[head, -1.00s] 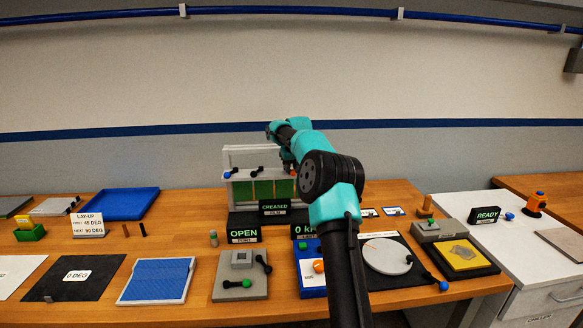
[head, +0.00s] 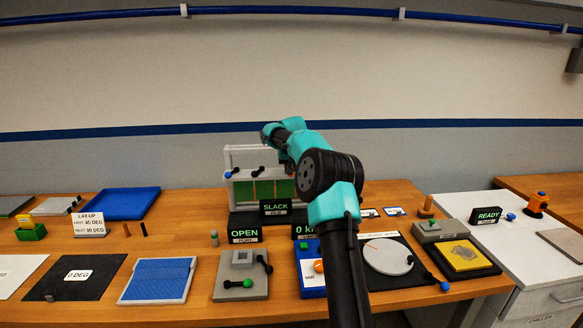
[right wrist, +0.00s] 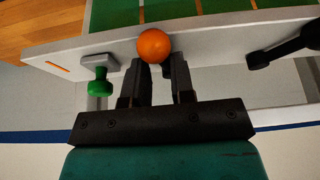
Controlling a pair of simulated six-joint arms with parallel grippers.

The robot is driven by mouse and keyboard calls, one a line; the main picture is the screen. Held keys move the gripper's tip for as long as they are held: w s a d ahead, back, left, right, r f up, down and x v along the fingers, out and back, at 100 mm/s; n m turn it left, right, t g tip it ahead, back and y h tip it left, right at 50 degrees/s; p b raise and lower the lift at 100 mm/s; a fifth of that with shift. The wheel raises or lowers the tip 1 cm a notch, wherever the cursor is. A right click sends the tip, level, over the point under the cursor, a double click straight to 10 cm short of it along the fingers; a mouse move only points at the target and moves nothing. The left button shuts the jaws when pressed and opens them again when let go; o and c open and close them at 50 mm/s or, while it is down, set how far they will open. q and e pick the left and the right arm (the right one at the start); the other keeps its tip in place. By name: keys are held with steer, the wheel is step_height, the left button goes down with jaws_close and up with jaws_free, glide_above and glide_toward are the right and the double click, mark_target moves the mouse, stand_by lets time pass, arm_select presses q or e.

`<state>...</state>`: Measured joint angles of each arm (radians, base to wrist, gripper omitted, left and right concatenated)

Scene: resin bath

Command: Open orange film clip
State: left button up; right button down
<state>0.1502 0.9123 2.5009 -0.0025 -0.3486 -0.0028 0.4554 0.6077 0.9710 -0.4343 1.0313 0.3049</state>
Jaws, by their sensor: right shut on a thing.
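The orange film clip shows in the right wrist view as a round orange knob (right wrist: 153,46) at the edge of a pale frame bar (right wrist: 220,38). My right gripper (right wrist: 159,66) is shut on this knob, its two dark fingers close around it. In the head view the white film frame (head: 229,160) with green panels (head: 262,189) stands at the back middle, and my right arm covers its right part, hiding the clip and jaws. A sign in front of it (head: 276,207) reads SLACK. My left gripper is in neither view.
In the right wrist view a green knob (right wrist: 100,88) sits left of the jaws and a black lever (right wrist: 285,48) right. In the head view the OPEN sign (head: 244,233), a grey port block (head: 228,285) and a round plate (head: 385,257) stand nearby.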

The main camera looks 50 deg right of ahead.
mark_target(282, 173)
steer(key=m, duration=0.1)
steer(key=a+m+g, duration=0.1)
steer(key=m, duration=0.1)
steer(key=m+h, duration=0.1)
steer(key=shift+w+a+f+g, duration=0.15)
steer(key=shift+w+g, duration=0.15)
steer(key=shift+w, duration=0.1)
steer(key=c, duration=1.8)
jaws_free()
steer(key=shift+w+a+m+g, duration=0.1)
steer(key=shift+w+m+g, duration=0.15)
steer(key=shift+m, duration=0.7)
steer(key=shift+w+a+m+g, duration=0.15)
steer(key=shift+m+g, duration=0.2)
steer(key=shift+m, duration=0.55)
steer(key=shift+w+a+m+g, duration=0.1)
steer(key=shift+w+m+g, duration=0.15)
steer(key=shift+m, duration=0.7)
steer(key=shift+c, duration=0.2)
steer(key=o, duration=0.8)
steer(key=shift+w+a, duration=0.1)
steer(key=shift+a, duration=0.05)
steer(key=shift+c, duration=0.2)
steer(key=shift+r, duration=0.2)
